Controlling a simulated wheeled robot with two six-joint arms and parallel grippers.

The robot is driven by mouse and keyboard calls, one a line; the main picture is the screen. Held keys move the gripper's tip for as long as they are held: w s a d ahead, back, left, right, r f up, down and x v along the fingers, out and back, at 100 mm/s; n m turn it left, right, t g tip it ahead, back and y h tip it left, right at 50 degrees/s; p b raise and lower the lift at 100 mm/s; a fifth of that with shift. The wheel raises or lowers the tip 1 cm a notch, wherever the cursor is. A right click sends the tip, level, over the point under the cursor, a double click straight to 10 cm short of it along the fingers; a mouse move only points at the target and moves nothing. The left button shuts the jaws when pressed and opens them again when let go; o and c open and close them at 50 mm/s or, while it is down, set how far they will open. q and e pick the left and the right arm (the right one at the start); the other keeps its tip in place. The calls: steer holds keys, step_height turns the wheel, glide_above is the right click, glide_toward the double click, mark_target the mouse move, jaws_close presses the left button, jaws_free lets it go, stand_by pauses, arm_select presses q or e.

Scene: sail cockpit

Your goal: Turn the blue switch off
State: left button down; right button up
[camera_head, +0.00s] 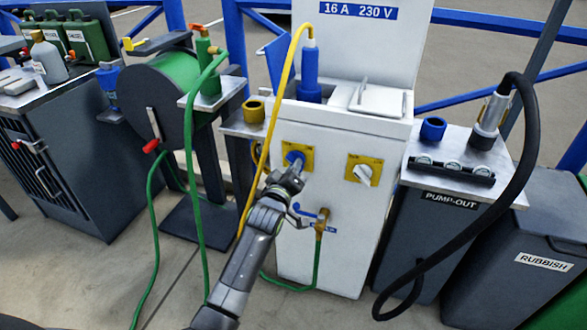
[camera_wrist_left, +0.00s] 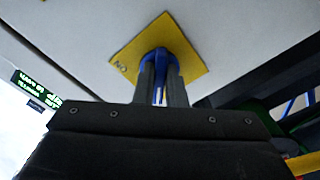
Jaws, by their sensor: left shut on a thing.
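The blue switch (camera_head: 293,155) sits on a yellow plate on the front of the white power pedestal (camera_head: 340,210). My left gripper (camera_head: 294,168) reaches up to it from below and is shut on its knob. In the left wrist view the blue switch (camera_wrist_left: 158,56) shows between the two fingers (camera_wrist_left: 160,88), in front of the yellow plate (camera_wrist_left: 190,62). The fingers hide part of the knob, so I cannot tell its exact setting. My right gripper is in neither view.
A second switch with a white knob (camera_head: 363,173) is to the right. A yellow cable (camera_head: 270,110) hangs from the blue plug (camera_head: 308,75) close to my left arm. A brass tap (camera_head: 321,222) is below. The pump-out unit (camera_head: 440,225) stands right, a green hose reel (camera_head: 160,105) left.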

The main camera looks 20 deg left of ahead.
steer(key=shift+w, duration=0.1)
arm_select(q)
steer(key=c, duration=1.5)
jaws_free()
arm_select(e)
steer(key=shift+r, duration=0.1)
